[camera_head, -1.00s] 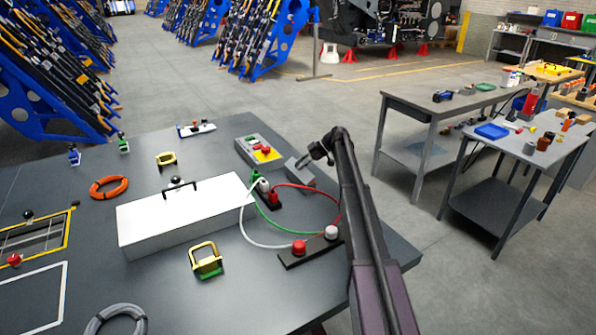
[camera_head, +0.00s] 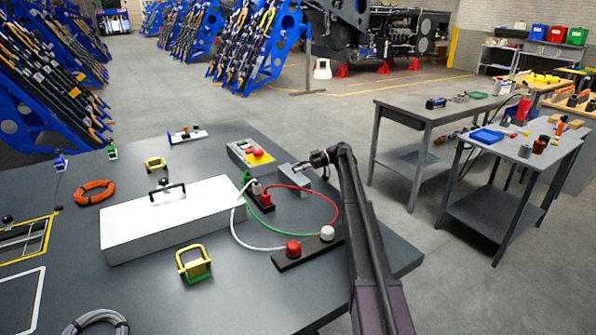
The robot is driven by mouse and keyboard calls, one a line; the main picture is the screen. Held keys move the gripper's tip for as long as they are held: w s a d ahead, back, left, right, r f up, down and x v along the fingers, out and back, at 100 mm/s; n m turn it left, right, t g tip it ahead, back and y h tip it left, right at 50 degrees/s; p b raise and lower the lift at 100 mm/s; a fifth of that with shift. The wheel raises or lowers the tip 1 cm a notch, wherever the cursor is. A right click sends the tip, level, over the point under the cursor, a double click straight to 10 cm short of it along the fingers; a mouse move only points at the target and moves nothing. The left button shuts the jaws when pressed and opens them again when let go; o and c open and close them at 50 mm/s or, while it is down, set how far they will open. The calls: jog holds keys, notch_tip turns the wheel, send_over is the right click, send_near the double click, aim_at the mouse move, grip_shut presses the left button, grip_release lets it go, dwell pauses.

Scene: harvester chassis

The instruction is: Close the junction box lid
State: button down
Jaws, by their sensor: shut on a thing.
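A small grey box (camera_head: 292,181), which looks like the junction box, sits near the table's far right edge. Its lid is too small to tell apart from its body, so I cannot tell its angle. My gripper (camera_head: 299,166) is at the top far side of this box, with its fingers pointing left and down. The fingers look closed at the grey part there, which seems to be the lid. The exact grip is too small to see.
Left of the grey box is a control box with a red knob (camera_head: 250,154). Connectors with red, green and white cables (camera_head: 264,195) lie just in front.

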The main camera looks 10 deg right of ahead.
jog(key=shift+s+a+f, duration=0.1)
jog(key=shift+s, duration=0.1)
jog(key=shift+c, duration=2.4)
grip_release()
jog(key=shift+w, duration=0.1)
jog(key=shift+r+h+p, duration=0.3)
jog(key=shift+r+p, duration=0.05)
jog(key=shift+p, duration=0.35)
